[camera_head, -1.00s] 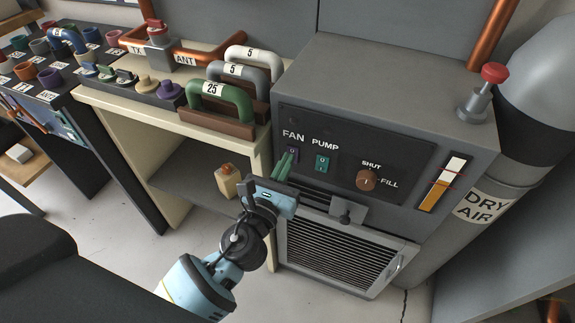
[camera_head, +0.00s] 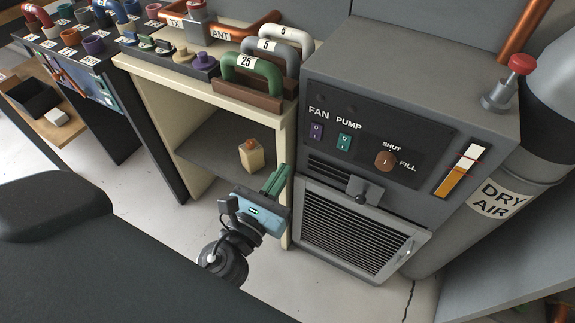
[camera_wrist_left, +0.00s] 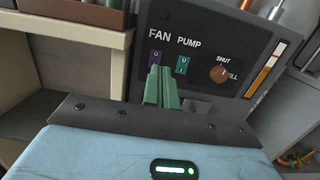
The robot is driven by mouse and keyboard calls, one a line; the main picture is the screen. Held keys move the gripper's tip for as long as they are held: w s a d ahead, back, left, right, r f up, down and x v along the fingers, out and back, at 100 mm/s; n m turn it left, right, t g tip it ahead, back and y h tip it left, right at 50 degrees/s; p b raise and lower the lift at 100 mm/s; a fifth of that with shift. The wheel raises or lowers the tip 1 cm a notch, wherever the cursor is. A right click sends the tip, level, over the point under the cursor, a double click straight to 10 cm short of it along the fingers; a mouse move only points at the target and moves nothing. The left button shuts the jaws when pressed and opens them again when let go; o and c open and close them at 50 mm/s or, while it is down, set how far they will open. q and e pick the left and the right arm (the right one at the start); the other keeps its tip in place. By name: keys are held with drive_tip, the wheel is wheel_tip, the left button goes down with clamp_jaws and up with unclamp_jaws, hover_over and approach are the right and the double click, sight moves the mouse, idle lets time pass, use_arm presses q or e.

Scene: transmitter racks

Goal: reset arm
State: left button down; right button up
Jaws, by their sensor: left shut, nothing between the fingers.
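My left gripper (camera_head: 277,179) has green fingers and a light blue body. It is shut and empty, in front of the right edge of the cream bench and left of the grey cabinet's vent grille. In the left wrist view its fingers (camera_wrist_left: 163,88) are together and overlap the bottom of the cabinet panel, below the FAN switch (camera_wrist_left: 156,59) and PUMP switch (camera_wrist_left: 183,65). The gripper stands apart from the cabinet in the head view. My right gripper is not in view.
The grey cabinet (camera_head: 395,75) carries a SHUT/FILL knob (camera_head: 385,161) and a grille (camera_head: 350,231). The cream bench (camera_head: 150,75) holds handled blocks, including a green one (camera_head: 252,75). A DRY AIR cylinder (camera_head: 480,220) is at right.

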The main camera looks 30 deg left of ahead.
use_arm(q)
drive_tip(key=shift+s, duration=0.1)
idle(0.5)
